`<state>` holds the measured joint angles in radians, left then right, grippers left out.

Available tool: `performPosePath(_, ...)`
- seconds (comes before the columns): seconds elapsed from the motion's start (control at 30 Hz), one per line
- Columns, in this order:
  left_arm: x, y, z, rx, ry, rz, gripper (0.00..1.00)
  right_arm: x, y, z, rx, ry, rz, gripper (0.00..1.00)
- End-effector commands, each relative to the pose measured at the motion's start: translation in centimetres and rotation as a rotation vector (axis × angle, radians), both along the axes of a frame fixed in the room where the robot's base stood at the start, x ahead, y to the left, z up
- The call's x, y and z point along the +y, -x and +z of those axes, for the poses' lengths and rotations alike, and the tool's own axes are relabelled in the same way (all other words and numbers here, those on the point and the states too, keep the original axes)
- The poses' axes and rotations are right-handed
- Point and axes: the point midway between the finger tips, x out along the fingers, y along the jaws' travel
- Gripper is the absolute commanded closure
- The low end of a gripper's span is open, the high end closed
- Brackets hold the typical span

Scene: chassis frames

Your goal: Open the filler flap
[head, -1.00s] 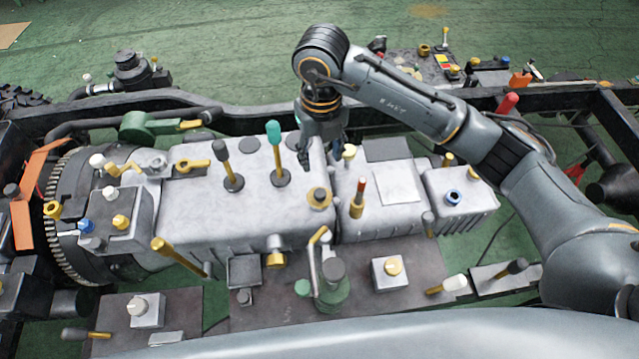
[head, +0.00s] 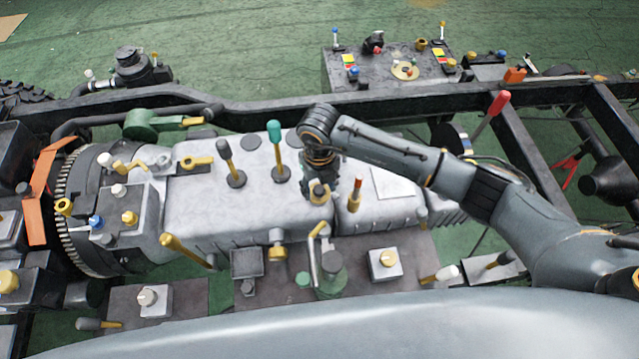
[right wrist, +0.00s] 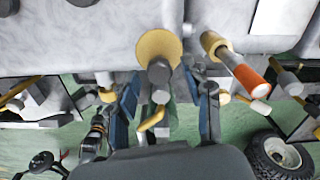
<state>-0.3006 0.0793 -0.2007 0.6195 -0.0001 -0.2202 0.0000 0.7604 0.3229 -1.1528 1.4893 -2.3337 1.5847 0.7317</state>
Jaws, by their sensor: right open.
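A round brass disc with a grey knob (head: 318,192) sits on the grey gearbox housing (head: 205,215); it may be the filler flap, though I cannot be sure. In the right wrist view the disc (right wrist: 158,45) lies just beyond my fingertips. My right gripper (head: 327,186) is low over the housing beside the disc. In the wrist view its two blue-grey fingers (right wrist: 166,82) are apart, with the grey knob's end near the gap between them. I cannot tell whether they touch it. My left gripper is out of view.
An orange-tipped brass lever (head: 355,195) stands close right of the gripper. A teal-topped lever (head: 276,145) and a grey-topped lever (head: 228,160) stand to the left. A green bottle-like part with a bent pipe (head: 330,275) is in front. The dark chassis rail (head: 290,108) runs behind.

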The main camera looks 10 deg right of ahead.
Motion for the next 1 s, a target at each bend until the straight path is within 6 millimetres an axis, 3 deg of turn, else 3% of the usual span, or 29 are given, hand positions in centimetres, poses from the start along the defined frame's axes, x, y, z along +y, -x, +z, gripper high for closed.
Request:
performPosePath(0.1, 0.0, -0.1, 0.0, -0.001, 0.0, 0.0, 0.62, 0.0, 0.0, 0.0, 0.0, 0.0, 0.0, 0.52)
performPosePath(0.33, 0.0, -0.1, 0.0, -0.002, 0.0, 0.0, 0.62, 0.0, 0.0, 0.0, 0.0, -0.001, 0.0, 0.99)
performPosePath(0.73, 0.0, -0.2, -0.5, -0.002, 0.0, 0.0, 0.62, 0.0, -0.2, 0.0, 0.024, -0.001, -0.001, 1.0)
performPosePath(1.0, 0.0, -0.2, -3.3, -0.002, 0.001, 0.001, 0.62, 0.0, -1.3, 0.2, 0.162, -0.001, -0.003, 1.0)
